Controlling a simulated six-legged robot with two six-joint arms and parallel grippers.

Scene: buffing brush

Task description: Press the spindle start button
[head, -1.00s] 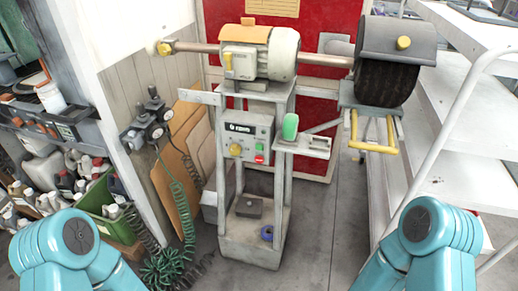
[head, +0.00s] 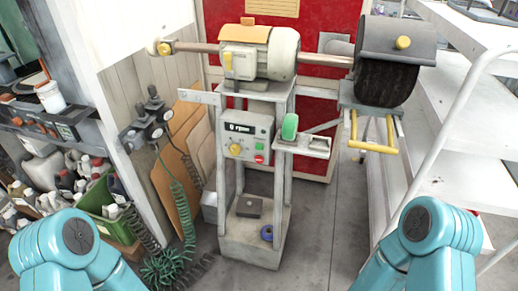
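The buffing machine stands ahead on a grey pedestal (head: 252,245). Its control box (head: 247,137) faces me and carries a small display reading "0 rpm" (head: 239,128), a yellow knob (head: 235,149), a green button (head: 259,147) and a red button (head: 259,159) just below the green one. The motor (head: 262,53) sits on top, with a shaft leading right to a dark brush (head: 385,82) under a grey hood (head: 398,38). Only teal links of my two arms show at the lower left and lower right corners. Both grippers are out of view.
A yellow handle (head: 373,149) hangs below the brush. White shelving (head: 440,130) stands at right; bottles and a green crate (head: 108,212) at left. Coiled green hose (head: 160,268) lies on the floor.

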